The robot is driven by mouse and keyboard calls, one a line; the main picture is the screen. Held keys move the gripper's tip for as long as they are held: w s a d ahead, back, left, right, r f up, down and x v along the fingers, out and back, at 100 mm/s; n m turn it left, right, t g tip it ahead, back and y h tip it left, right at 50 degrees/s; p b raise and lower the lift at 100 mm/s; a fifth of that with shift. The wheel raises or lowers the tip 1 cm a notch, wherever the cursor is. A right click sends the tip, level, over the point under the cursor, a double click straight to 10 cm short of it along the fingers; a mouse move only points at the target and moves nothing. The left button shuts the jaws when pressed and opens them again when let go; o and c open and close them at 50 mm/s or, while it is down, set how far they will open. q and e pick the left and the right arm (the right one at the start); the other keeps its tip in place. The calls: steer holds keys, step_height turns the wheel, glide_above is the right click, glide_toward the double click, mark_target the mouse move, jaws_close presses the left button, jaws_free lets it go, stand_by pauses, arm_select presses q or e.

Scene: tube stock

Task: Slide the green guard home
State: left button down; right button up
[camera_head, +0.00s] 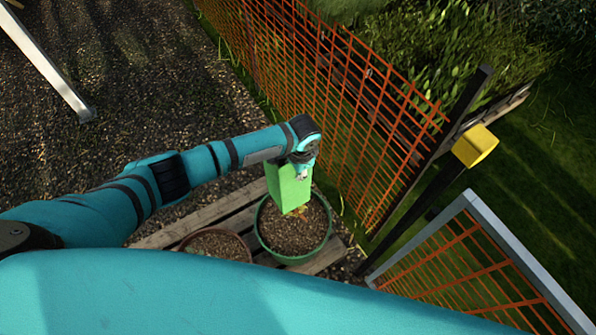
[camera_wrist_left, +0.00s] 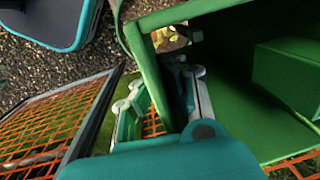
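The green guard (camera_head: 288,187) is a square, hollow tube standing roughly upright over the green pot (camera_head: 259,240) of brown soil. A few yellowish leaves (camera_head: 299,210) show at its lower edge. In the left wrist view I look into the guard (camera_wrist_left: 225,75), and leaves (camera_wrist_left: 168,38) show through its far opening. My left gripper (camera_head: 303,173) is at the guard's top edge. In the left wrist view its fingers (camera_wrist_left: 162,103) lie on either side of one guard wall, pinching it. I cannot tell whether the guard's lower edge touches the soil. My right gripper is out of view.
A brown pot (camera_head: 215,243) stands left of the green pot on wooden slats (camera_head: 200,218). An orange mesh fence (camera_head: 330,100) runs close behind. A grey-framed mesh panel (camera_head: 480,270) and a dark post with a yellow block (camera_head: 474,147) stand to the right. Gravel lies at left.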

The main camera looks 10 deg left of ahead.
arm_select(q)
step_height(320, 180, up, 16)
steer(key=p, duration=0.3)
steer(key=shift+f+p, duration=0.1)
steer(key=shift+p, duration=0.3)
stand_by(0.8)
stand_by(0.4)
